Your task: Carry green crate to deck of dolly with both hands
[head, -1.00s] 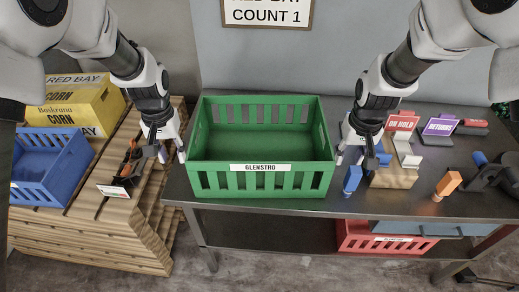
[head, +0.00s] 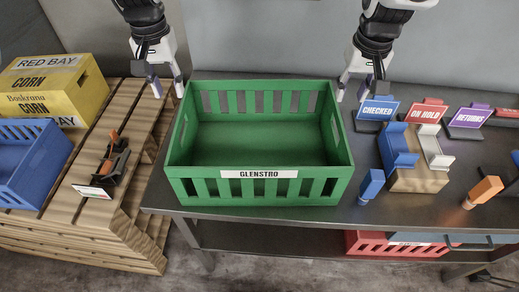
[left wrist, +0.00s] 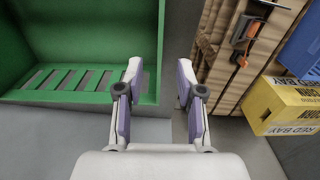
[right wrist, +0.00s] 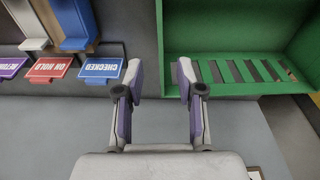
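The green crate (head: 258,187), labelled GLENSTRO, sits upright and empty on the grey table. My left gripper (head: 167,90) is open and empty at the crate's back left corner. In the left wrist view the left gripper (left wrist: 157,85) has its fingers apart beside the crate wall (left wrist: 150,50). My right gripper (head: 352,92) is open and empty at the back right corner. In the right wrist view the right gripper (right wrist: 160,80) has its fingers apart near the crate's wall (right wrist: 170,45). Neither gripper visibly grasps the crate. No dolly is recognisable in view.
Left of the table (head: 345,208), wooden pallets (head: 150,135) bear a yellow carton (head: 50,85), a blue crate (head: 30,160) and a dark tool with orange parts (head: 113,160). Signs, a wooden block and markers stand right of the crate. A red crate (head: 365,243) is on the lower shelf.

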